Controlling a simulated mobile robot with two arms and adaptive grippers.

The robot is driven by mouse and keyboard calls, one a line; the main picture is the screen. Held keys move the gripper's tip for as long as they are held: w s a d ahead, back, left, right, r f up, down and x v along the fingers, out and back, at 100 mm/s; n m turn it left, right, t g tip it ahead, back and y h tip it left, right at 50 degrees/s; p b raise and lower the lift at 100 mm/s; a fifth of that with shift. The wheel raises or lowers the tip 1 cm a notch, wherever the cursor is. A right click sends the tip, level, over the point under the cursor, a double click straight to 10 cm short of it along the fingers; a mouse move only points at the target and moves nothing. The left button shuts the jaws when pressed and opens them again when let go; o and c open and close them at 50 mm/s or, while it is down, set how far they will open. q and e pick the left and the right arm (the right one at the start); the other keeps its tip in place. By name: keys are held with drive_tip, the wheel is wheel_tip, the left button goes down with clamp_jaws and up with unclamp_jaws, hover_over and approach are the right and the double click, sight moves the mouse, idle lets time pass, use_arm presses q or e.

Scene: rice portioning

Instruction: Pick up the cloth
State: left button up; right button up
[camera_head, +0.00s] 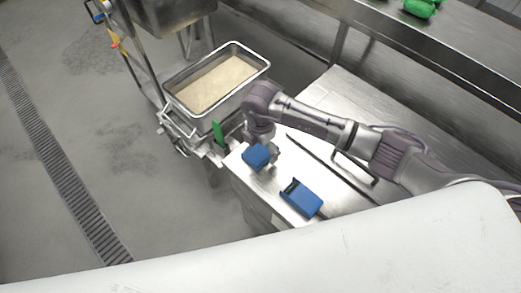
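A blue, folded-looking piece (256,156), which looks like the cloth, is at the left end of the steel table. My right arm reaches in from the right, and my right gripper (270,152) points down right at this piece. The fingers are small and partly hidden, so I cannot tell whether they are closed on it or only beside it. A second blue item (303,200) with a dark patch at one end lies flat on the table, nearer the front edge. My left gripper is not in view.
A steel pan of rice (214,85) sits on a metal cart left of the table. A green upright handle (218,134) stands by the table's left corner. A dark handle (354,168) is on the tabletop. Green items (420,8) lie on the back shelf.

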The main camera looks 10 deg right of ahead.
sight(262, 149)
drive_tip(key=c, duration=0.9)
drive_tip(key=shift+o, duration=0.2)
drive_tip(key=shift+r, duration=0.1)
drive_tip(key=shift+r, duration=0.25)
drive_tip(key=r+b, duration=0.2)
drive_tip(key=r, duration=0.1)
drive_tip(key=shift+d+r, duration=0.2)
drive_tip(key=s+d+r+b, duration=0.3)
drive_tip(key=d+r, duration=0.4)
drive_tip(key=d, duration=0.3)
drive_tip(key=shift+s+d+b, duration=0.15)
drive_tip(key=shift+d+b, duration=0.15)
drive_tip(key=shift+d, duration=0.1)
